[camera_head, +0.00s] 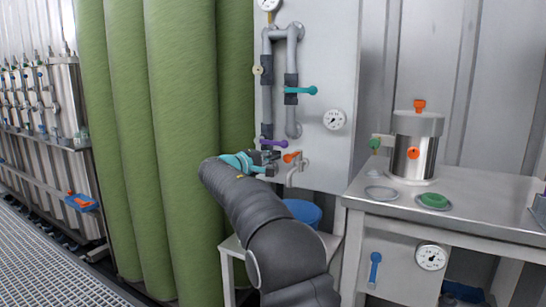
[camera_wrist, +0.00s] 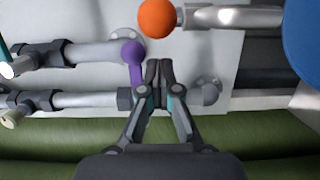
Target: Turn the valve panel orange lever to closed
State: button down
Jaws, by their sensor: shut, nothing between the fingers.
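The orange lever (camera_head: 291,157) is low on the grey valve panel (camera_head: 335,70), on a short pipe stub. In the wrist view its round orange end (camera_wrist: 157,18) is at the top centre, just beyond my fingertips. My gripper (camera_head: 270,157) is immediately left of the orange lever in the head view. In the wrist view my gripper (camera_wrist: 159,66) has its fingertips together, with nothing between them. A gap shows between the fingertips and the orange end. The lever's arm behind the orange end is mostly hidden in the wrist view.
A purple lever (camera_head: 274,143) is close above my gripper; its knob (camera_wrist: 133,52) is beside the fingers. A teal lever (camera_head: 300,90) is higher up. A blue bucket (camera_head: 303,212) is below. A steel table (camera_head: 475,205) stands right.

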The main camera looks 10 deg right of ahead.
aim_at(293, 155)
jog(key=shift+s+d, duration=0.85)
jog(key=shift+d, duration=0.25)
